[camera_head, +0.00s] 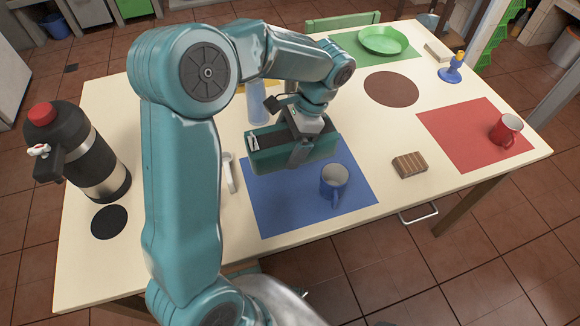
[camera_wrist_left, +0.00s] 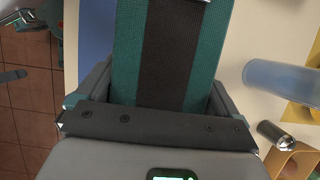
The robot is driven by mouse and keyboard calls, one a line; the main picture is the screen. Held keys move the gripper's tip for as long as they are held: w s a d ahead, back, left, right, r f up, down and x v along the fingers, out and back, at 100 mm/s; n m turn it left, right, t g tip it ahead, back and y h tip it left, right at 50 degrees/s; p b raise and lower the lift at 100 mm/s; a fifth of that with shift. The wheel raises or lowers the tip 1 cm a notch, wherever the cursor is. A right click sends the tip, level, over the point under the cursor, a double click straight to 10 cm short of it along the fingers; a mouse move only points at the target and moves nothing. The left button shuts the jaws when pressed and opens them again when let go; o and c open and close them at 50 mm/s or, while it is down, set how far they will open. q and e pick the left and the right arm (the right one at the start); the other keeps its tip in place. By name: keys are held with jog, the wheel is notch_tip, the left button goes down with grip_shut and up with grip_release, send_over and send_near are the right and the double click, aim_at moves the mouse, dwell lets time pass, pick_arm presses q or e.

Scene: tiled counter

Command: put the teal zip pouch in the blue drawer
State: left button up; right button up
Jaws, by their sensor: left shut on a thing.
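The teal zip pouch (camera_head: 268,158) is held above the table, over the back of the blue mat. My left gripper (camera_head: 300,150) is shut on it. In the left wrist view the pouch (camera_wrist_left: 205,60) fills the space between the jaws (camera_wrist_left: 150,110), with a dark stripe down its middle. A pale drawer handle (camera_head: 420,215) shows at the table's front edge, right of the blue mat. The drawer's front and inside are hidden, so I cannot tell its colour.
A blue mug (camera_head: 333,183) stands on the blue mat (camera_head: 275,205) below the pouch. A brown striped block (camera_head: 409,165) lies to its right. A red mug (camera_head: 505,131) is on the red mat (camera_head: 460,135). A black flask (camera_head: 85,150) stands at the left.

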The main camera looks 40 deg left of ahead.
pick_arm(q)
notch_tip(320, 180, down, 9)
jog(key=shift+r+b, duration=0.2)
jog(key=shift+b, duration=0.2)
jog(key=shift+f, duration=0.15)
